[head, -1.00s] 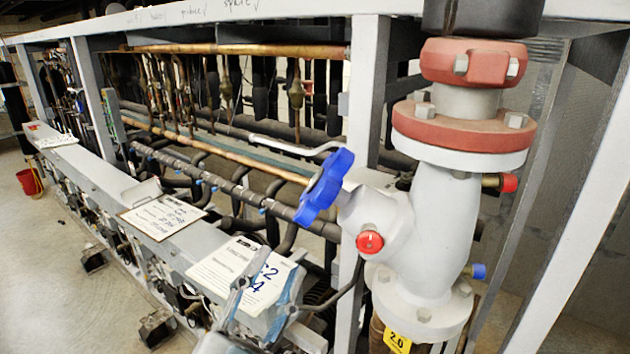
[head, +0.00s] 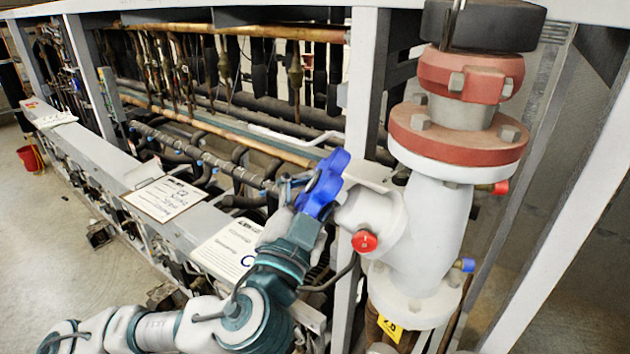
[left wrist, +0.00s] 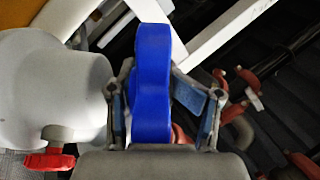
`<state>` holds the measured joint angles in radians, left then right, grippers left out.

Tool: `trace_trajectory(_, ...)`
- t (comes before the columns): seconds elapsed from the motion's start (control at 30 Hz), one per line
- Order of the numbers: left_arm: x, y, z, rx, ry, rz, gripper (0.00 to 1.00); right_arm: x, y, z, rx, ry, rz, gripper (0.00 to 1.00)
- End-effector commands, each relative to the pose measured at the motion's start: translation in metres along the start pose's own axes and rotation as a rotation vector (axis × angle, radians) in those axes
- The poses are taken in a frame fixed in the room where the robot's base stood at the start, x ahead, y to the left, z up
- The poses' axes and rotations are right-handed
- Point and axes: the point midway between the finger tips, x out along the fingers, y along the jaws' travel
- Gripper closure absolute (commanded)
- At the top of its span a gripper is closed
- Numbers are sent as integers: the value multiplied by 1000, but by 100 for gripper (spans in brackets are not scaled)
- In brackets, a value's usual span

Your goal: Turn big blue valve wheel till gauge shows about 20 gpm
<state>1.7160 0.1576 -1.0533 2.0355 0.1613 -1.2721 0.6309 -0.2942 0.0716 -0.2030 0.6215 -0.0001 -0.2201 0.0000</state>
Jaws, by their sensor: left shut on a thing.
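The big blue valve wheel (head: 323,184) sits on the grey angled valve body (head: 372,215), seen nearly edge-on. My left gripper (head: 300,196) is at the wheel's left side, partly hidden by the wheel and my wrist. In the left wrist view the blue wheel (left wrist: 152,80) stands between the two blue-padded fingers of my left gripper (left wrist: 157,105), which is shut on its rim. Finger contact is partly hidden. No gauge can be made out in these views. My right gripper is not in view.
A red-capped fitting (head: 364,241) projects from the valve below the wheel. A grey rack post (head: 362,90) stands behind it. Papers (head: 228,248) lie on the rack's ledge to the left. Copper and dark pipes run behind.

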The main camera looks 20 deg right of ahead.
Motion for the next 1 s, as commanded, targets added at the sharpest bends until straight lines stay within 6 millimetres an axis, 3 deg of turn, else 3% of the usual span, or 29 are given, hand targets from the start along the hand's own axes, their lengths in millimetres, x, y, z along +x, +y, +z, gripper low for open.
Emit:
trace_trajectory(0.03,-1,6,1,0,0,14,67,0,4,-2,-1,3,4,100)
trace_trajectory(0.07,-2,5,1,0,1,15,53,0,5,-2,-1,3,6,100)
trace_trajectory(0.2,-4,4,-1,-1,5,15,88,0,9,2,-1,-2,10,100)
trace_trajectory(0.27,-4,4,-1,-1,6,15,100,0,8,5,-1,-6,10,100)
trace_trajectory(0.73,-3,0,-5,-3,-17,6,100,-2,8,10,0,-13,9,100)
trace_trajectory(1.0,-2,-2,-7,-6,-163,6,100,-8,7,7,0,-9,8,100)
